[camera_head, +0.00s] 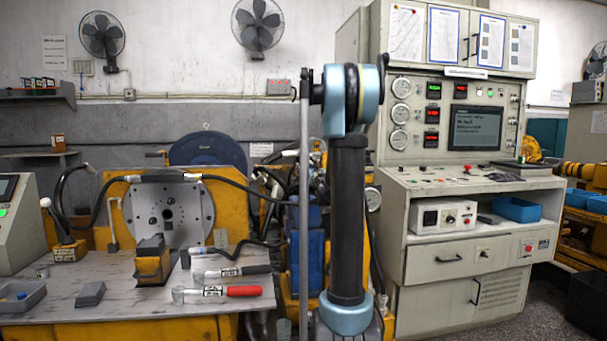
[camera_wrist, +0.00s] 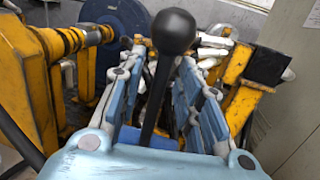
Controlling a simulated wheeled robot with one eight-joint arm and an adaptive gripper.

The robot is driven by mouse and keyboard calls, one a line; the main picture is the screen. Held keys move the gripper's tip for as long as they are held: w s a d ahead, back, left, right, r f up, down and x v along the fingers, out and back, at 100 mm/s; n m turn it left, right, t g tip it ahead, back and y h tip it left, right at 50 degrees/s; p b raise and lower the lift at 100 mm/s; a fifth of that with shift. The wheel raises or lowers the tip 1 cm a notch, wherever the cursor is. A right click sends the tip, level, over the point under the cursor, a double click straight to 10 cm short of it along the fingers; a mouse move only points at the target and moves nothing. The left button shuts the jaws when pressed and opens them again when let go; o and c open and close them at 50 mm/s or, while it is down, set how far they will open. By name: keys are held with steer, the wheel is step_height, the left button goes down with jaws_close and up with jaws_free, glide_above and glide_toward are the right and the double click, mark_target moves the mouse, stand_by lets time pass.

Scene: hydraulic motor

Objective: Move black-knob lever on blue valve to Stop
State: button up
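The black knob (camera_wrist: 173,31) tops a dark lever (camera_wrist: 151,105) in the wrist view. The lever leans slightly, with its knob toward the upper right. My gripper (camera_wrist: 161,62) is open, with one light-blue finger on each side of the shaft. I see gaps beside the shaft, and the knob shows beyond the fingertips. The lever's base is hidden behind my gripper's palm. In the head view, a blue body that looks like the valve (camera_head: 311,245) is partly hidden by my arm. My gripper and the black-knob lever cannot be made out there, and no Stop marking is readable.
Yellow machinery (camera_wrist: 40,75) and a blue wheel (camera_wrist: 117,22) stand behind the lever in the wrist view. In the head view, a workbench (camera_head: 120,295) with tools is at left. A control console (camera_head: 465,215) is at right, with bare floor by it.

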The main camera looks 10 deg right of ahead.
steer(key=v, duration=1.1)
steer(key=shift+s+f, duration=0.1)
steer(key=shift+f, duration=0.05)
steer(key=s+a+f+n+g+y, duration=0.2)
steer(key=s+a+f+n+g, duration=0.35)
steer(key=s+a+n, duration=0.35)
steer(key=s+a+f+n+g+y, duration=0.2)
steer(key=s+a+f+n+g, duration=0.2)
steer(key=s+a+f+n, duration=0.5)
steer(key=s+d+f+n+g+h, duration=0.2)
steer(key=s+d+f+n, duration=0.1)
steer(key=s, duration=0.6)
steer(key=s+d+f+n+g+h, duration=0.2)
steer(key=s+f+n, duration=0.4)
steer(key=s, duration=0.3)
steer(key=s+d+f+n+g+h, duration=0.3)
steer(key=s+d+f+n, duration=0.1)
steer(key=s+n, duration=0.3)
steer(key=shift+s+d+f+h, duration=0.3)
steer(key=shift+s+d, duration=0.3)
steer(key=shift+s, duration=0.4)
